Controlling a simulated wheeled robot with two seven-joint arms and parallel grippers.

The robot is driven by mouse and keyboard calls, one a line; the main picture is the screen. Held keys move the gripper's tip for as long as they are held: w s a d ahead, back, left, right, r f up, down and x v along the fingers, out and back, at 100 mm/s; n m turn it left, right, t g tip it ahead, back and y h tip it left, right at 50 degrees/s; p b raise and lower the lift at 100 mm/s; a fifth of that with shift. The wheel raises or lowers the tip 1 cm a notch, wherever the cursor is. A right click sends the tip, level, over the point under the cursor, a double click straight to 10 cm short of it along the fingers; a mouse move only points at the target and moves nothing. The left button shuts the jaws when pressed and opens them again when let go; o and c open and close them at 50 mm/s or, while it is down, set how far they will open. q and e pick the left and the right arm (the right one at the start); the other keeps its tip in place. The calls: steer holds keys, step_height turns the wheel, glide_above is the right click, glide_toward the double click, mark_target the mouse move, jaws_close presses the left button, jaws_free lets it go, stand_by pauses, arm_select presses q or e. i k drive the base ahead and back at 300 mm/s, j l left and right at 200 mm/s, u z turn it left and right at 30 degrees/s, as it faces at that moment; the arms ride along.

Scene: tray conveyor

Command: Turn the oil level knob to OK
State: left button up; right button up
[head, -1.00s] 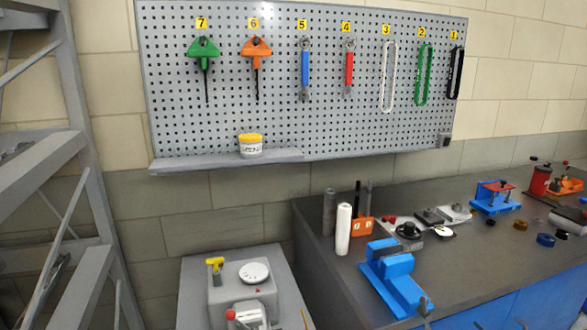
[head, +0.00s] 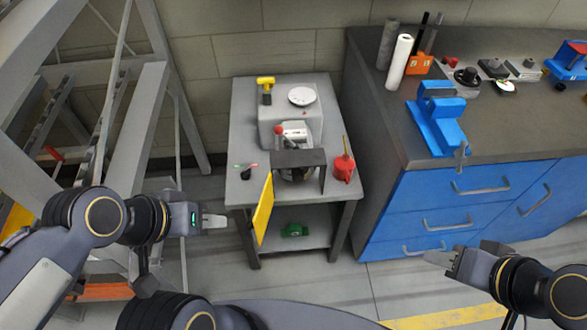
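A small black knob (head: 246,174) with red and green marks behind it sits at the left front of the grey machine table (head: 243,125). It looks like the oil level knob, but its lettering and exact setting are too small to read. My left gripper (head: 222,222) is low and to the left of the table, below the knob in the picture and apart from it. My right gripper (head: 436,260) is to the right, in front of the blue drawers, far from the knob. Neither gripper visibly holds anything. Their finger gaps are not clear.
A yellow panel (head: 263,210) hangs at the table's front edge. On the table are a dark bracket (head: 298,158), a red oil can (head: 344,168) and a yellow-handled tool (head: 266,84). A blue-drawer workbench (head: 465,205) stands right, a grey metal frame (head: 150,105) left.

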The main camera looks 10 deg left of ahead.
mark_target(245, 175)
steer(key=u, duration=0.65)
steer(key=i+j+u, duration=0.15)
steer(key=u, duration=0.3)
steer(key=i+j+u, duration=0.2)
steer(key=u, duration=0.3)
steer(key=j, duration=0.1)
